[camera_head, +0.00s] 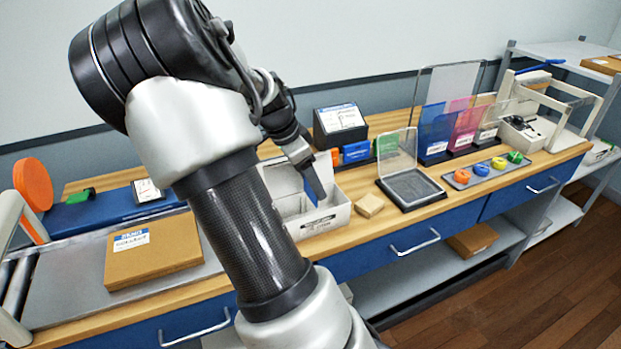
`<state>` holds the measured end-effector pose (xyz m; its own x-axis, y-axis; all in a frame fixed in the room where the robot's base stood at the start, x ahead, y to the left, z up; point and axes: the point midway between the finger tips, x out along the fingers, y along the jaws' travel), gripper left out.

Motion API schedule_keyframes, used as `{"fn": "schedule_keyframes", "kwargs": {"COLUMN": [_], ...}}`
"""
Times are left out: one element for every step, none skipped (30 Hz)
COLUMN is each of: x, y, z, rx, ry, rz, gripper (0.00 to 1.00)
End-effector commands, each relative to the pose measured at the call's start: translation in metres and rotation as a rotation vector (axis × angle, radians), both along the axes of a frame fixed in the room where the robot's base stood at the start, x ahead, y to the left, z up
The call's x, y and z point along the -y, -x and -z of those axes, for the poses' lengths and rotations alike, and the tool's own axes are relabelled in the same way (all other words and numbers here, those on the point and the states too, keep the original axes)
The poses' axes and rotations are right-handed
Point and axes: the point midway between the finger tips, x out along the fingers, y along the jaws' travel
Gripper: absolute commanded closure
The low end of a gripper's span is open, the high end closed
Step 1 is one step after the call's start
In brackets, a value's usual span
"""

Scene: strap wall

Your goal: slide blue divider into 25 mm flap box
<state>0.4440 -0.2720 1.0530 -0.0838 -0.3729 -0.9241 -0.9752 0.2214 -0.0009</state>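My gripper (303,164) is above an open white box (326,220) near the middle of the bench. It appears shut on a thin blue divider (313,186), which hangs tilted, its lower tip over the box. The box has a printed label on its front wall and looks partly divided inside. My arm hides its left part. I cannot read a 25 mm mark, and I cannot tell whether the divider's tip is inside the box or just above it.
A small cardboard block (369,205) sits right of the box, beside an open clear-lidded case (411,187). Behind stands a dark display stand (341,125). A brown carton (152,250) lies left.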

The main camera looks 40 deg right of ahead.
Motion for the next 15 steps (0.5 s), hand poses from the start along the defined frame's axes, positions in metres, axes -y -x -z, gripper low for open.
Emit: {"fn": "schedule_keyframes", "kwargs": {"x": [0.0,0.0,0.0,0.0,0.0,0.0,0.0,0.0,0.0,0.0,0.0,0.0,0.0,0.0,0.0], "y": [0.0,0.0,0.0,0.0,0.0,0.0,0.0,0.0,0.0,0.0,0.0,0.0,0.0,0.0,0.0], "z": [0.0,0.0,0.0,0.001,0.001,0.001,0.002,0.003,0.004,0.005,0.006,0.008,0.009,0.011,0.012], "rx": [0.0,0.0,0.0,0.0,0.0,-0.001,-0.001,-0.001,-0.001,-0.001,-0.001,-0.001,-0.001,-0.001,-0.001], "ry": [0.0,0.0,0.0,0.0,0.0,0.0,0.0,0.0,0.0,0.0,0.0,0.0,0.0,0.0,0.0], "rz": [0.0,0.0,0.0,0.0,0.0,0.0,0.0,0.0,0.0,0.0,0.0,0.0,0.0,0.0,0.0], "gripper": [0.61,0.61,0.61,0.61,0.61,0.61,0.61,0.61,0.61,0.61,0.61,0.61,0.61,0.61,0.61]}}
